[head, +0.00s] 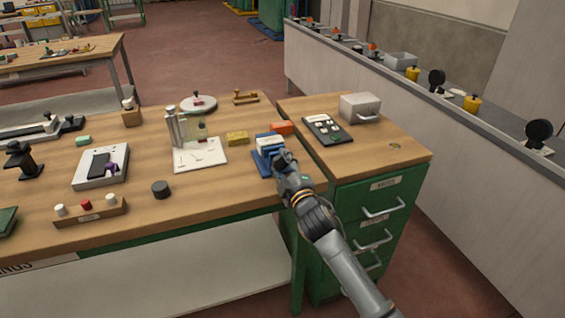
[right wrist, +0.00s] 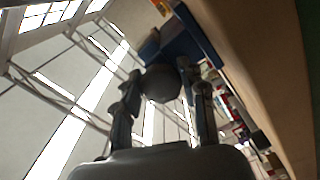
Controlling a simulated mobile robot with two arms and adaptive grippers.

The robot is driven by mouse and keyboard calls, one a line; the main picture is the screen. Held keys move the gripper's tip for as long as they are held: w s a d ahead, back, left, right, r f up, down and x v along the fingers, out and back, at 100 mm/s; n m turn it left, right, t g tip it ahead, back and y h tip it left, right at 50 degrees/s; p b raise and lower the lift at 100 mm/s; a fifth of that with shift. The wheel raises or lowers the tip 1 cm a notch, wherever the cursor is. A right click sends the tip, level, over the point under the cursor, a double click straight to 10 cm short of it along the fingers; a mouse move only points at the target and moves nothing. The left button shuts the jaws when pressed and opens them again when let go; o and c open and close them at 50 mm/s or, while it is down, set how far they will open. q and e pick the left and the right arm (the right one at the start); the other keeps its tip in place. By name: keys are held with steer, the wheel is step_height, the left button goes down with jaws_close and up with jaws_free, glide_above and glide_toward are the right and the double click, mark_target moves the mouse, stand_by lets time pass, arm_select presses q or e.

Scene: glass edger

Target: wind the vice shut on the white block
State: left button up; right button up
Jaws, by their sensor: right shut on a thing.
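The blue vice (head: 260,163) stands near the right end of the wooden workbench. The white block (head: 268,139) shows at its top, between blue parts; any gap at the jaws is too small to tell. My right gripper (head: 284,162) is at the near right side of the vice. In the right wrist view, its fingers (right wrist: 160,92) are shut on a dark round knob (right wrist: 160,83) beside the blue vice body (right wrist: 185,42). The knob is hidden by the gripper in the head view. My left gripper is not in view.
An orange block (head: 283,127) and a yellow block (head: 237,138) lie close to the vice. A green drawer cabinet (head: 375,205) adjoins on the right, with a grey box (head: 360,107) on top.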

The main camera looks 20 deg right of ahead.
steer(key=m+p, duration=0.1)
steer(key=m, duration=0.2)
steer(key=shift+m, duration=0.4)
steer(key=m+p, duration=0.1)
steer(key=m, duration=0.2)
steer(key=shift+a+f+m, duration=0.1)
steer(key=shift+m, duration=0.2)
steer(key=m+p, duration=0.1)
steer(key=m, duration=0.2)
steer(key=shift+a+m, duration=0.1)
steer(key=shift+m, duration=0.2)
steer(key=shift+f+m+p, duration=0.15)
steer(key=shift+m+p, duration=0.6)
steer(key=shift+m, duration=0.75)
steer(key=o, duration=1.2)
steer(key=shift+c, duration=0.2)
steer(key=shift+s, duration=0.1)
steer(key=s, duration=1.2)
